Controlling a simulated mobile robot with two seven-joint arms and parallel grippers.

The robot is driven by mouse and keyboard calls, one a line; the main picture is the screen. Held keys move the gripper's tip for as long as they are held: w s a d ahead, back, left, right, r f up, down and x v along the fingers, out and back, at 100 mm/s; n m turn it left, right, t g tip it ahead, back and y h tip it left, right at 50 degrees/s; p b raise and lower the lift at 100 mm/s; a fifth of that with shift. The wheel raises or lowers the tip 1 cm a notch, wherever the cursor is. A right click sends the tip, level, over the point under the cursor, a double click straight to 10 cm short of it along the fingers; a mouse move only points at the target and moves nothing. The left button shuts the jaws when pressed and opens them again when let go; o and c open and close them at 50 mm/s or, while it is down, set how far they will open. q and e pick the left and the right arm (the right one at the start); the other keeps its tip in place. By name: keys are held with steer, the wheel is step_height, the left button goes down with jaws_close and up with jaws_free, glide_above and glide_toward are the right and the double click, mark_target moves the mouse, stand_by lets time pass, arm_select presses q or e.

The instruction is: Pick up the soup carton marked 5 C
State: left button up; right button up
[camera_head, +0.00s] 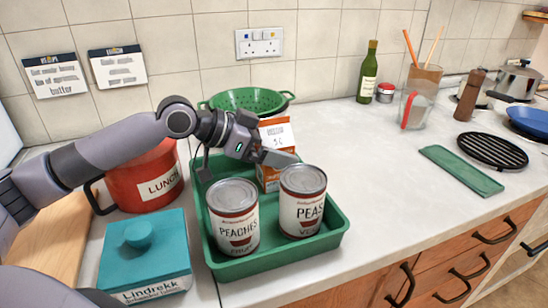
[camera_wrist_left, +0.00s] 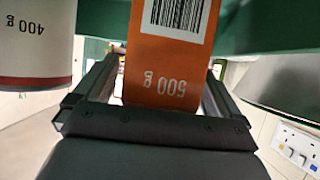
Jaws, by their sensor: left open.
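The soup carton marked 5 C (camera_head: 277,134) is orange with a white upper part and stands at the back of the green tray (camera_head: 285,266). My left gripper (camera_head: 280,157) is in front of it and hides part of its middle. In the left wrist view, the orange carton (camera_wrist_left: 170,60), with a barcode and 500 g upside down, shows between the two fingers of the left gripper (camera_wrist_left: 160,95). The jaws are open, one finger on each side. I cannot tell whether either finger touches it. My right gripper is not in view.
A peaches can (camera_head: 233,222) and a peas can (camera_head: 301,209) stand in the tray, in front of the carton. A green colander (camera_head: 245,98) is behind. A red lunch tin (camera_head: 150,185) and teal butter box (camera_head: 143,262) stand left.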

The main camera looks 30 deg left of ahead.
arm_select(q)
steer(key=c, duration=1.3)
steer(key=shift+r, duration=0.1)
steer(key=shift+c, duration=1)
steer(key=shift+r, duration=0.1)
